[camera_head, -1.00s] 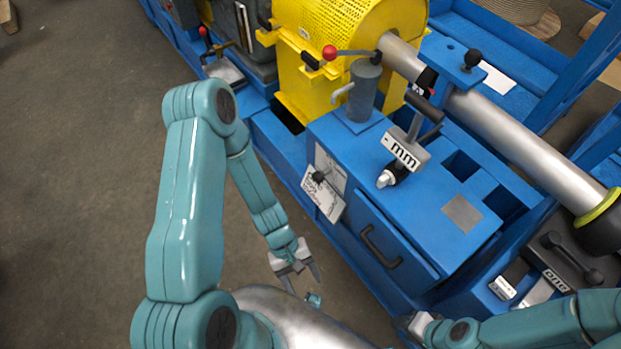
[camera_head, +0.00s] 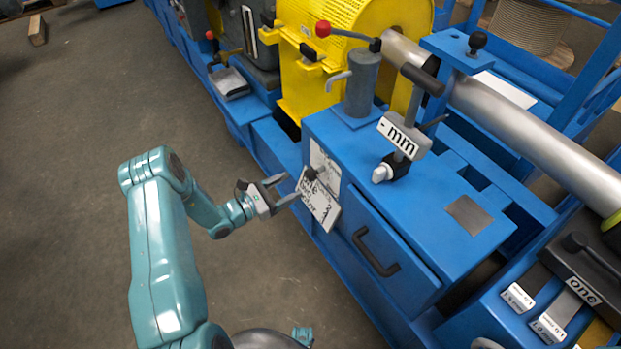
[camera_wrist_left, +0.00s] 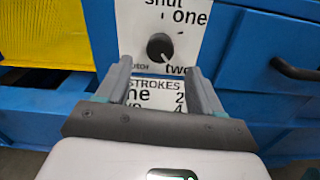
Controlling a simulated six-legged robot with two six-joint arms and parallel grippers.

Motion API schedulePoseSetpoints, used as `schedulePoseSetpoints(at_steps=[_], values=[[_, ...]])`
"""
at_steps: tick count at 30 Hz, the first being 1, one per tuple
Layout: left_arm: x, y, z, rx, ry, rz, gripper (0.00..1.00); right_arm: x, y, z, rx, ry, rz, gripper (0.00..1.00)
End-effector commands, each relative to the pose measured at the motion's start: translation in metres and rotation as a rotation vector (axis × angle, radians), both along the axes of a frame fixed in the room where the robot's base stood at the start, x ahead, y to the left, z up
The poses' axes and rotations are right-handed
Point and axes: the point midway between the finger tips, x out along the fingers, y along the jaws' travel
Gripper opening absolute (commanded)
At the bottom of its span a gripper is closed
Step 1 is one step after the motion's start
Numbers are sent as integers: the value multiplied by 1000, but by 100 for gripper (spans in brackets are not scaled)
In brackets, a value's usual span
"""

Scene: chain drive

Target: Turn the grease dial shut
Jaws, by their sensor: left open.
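The grease dial is a dark round knob (camera_wrist_left: 159,47) on a white plate (camera_wrist_left: 187,18) on the front of the blue cabinet. The plate reads "shut" at the top, "one" at upper right and "two" at lower right. A small light mark shows low on the knob; I cannot tell exactly where it points. The knob also shows in the head view (camera_head: 311,174). My left gripper (camera_head: 284,190) is open and empty, just in front of the plate. In the left wrist view its fingertips (camera_wrist_left: 160,68) stand either side of and below the knob, apart from it.
A white "strokes" card (camera_head: 320,204) hangs below the dial, between my fingers in the wrist view. A black drawer handle (camera_head: 376,252) is to the right.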

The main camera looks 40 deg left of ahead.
Motion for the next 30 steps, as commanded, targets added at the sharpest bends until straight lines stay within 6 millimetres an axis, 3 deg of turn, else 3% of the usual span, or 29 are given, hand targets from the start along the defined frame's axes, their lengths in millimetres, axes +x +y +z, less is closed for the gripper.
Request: schedulePoseSetpoints(at_steps=[3,10,23,27,28,30], values=[[27,-12,-1,0,-2,-5,67,0,0,-4,0,0,0,43],[62,-27,-1,0,1,-3,67,0,0,-8,0,0,0,43],[71,-33,0,0,2,0,67,0,0,-9,0,0,0,43],[71,-33,0,0,2,0,21,0,0,-9,0,0,0,43],[71,-33,0,0,2,0,14,0,0,-9,0,0,0,43],[71,-33,-1,0,2,0,13,0,0,-9,0,0,0,43]])
